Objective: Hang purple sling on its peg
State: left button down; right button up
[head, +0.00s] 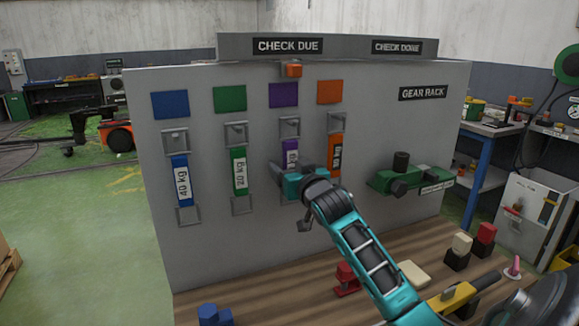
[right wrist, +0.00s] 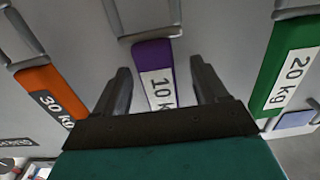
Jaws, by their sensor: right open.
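The purple sling (head: 290,146) with a "10 kg" label hangs flat against the grey board, under the purple square (head: 283,95). Its top end is at a grey metal bracket (head: 289,127); I cannot tell how it sits on the peg there. The right gripper (head: 290,173) is open in front of the sling and hides its lower part. In the right wrist view, the purple sling (right wrist: 154,55) lies between the two spread fingers of the gripper (right wrist: 162,82), with gaps on both sides. My left gripper is not in view.
The blue (head: 181,180), green (head: 239,172) and orange (head: 334,154) slings hang on the same board close by. A green device (head: 410,180) is mounted to the right. Below, the wooden bench (head: 270,300) holds several coloured items. The board between the slings is bare.

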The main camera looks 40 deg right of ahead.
jog(key=v, duration=1)
dwell(1.8)
dwell(0.5)
